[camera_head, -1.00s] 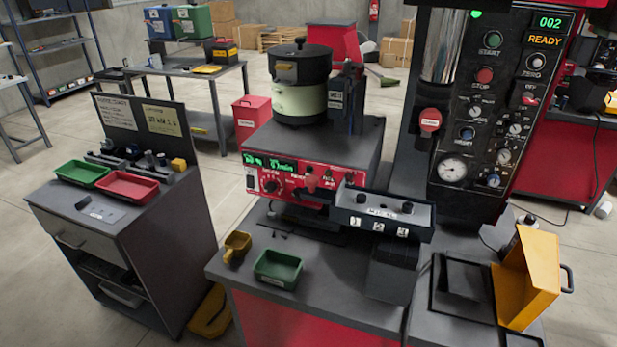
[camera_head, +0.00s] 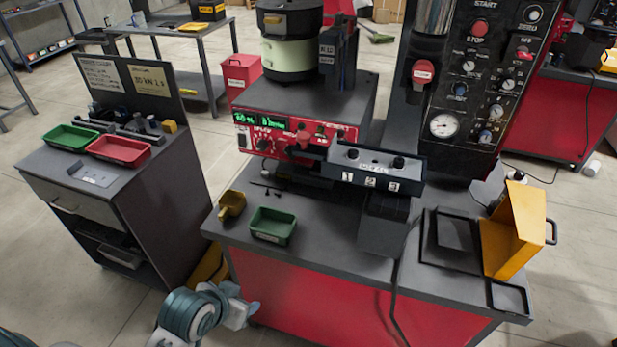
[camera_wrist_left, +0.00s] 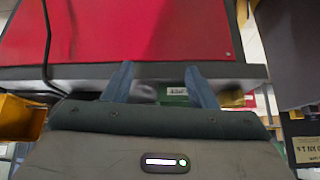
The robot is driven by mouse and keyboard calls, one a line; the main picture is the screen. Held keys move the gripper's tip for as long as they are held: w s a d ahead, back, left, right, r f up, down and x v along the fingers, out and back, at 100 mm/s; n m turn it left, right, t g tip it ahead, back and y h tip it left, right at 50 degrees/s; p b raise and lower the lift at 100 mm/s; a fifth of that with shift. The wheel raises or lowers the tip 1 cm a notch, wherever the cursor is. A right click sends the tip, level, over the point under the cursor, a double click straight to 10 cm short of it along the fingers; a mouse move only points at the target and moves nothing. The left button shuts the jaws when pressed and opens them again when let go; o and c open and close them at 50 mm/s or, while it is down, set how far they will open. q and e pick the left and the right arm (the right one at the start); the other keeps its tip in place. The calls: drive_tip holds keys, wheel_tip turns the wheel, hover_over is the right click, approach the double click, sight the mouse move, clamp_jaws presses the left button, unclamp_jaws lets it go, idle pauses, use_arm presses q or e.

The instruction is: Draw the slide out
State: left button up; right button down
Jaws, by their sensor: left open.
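No part is clearly marked as the slide. The likeliest place is the dark block (camera_head: 375,168) with two black knobs and labels 1, 2 and 3, in front of the feeder's red control panel (camera_head: 290,140). A dark chute (camera_head: 383,225) hangs below it. My left gripper (camera_head: 245,312) is low at the bottom of the head view, in front of the bench's red front and apart from the block. In the left wrist view its two fingers (camera_wrist_left: 158,82) are spread and empty, facing the bench edge. My right gripper is not in view.
The bench top holds a yellow scoop (camera_head: 231,205), a green tray (camera_head: 272,225) and a yellow bin (camera_head: 515,230). A black cable (camera_head: 396,290) hangs down the bench's red front (camera_head: 320,295). A side cabinet (camera_head: 120,200) with green and red trays stands left, across a floor gap.

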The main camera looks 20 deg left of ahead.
use_arm(q)
drive_tip(key=w+d+r+m+t+h, duration=0.25)
drive_tip(key=w+r+t, duration=0.25)
drive_tip(key=w+r, duration=0.8)
drive_tip(key=t+h, duration=0.4)
approach(306, 133)
drive_tip(key=w, duration=0.1)
drive_tip(key=p+x, duration=0.3)
drive_tip(key=x, duration=0.6)
drive_tip(key=shift+d+r, duration=0.1)
drive_tip(key=shift+d, duration=0.1)
drive_tip(key=shift+w+d+p, duration=0.2)
drive_tip(key=shift+w+p, duration=0.1)
drive_tip(key=shift+w, duration=0.1)
clamp_jaws()
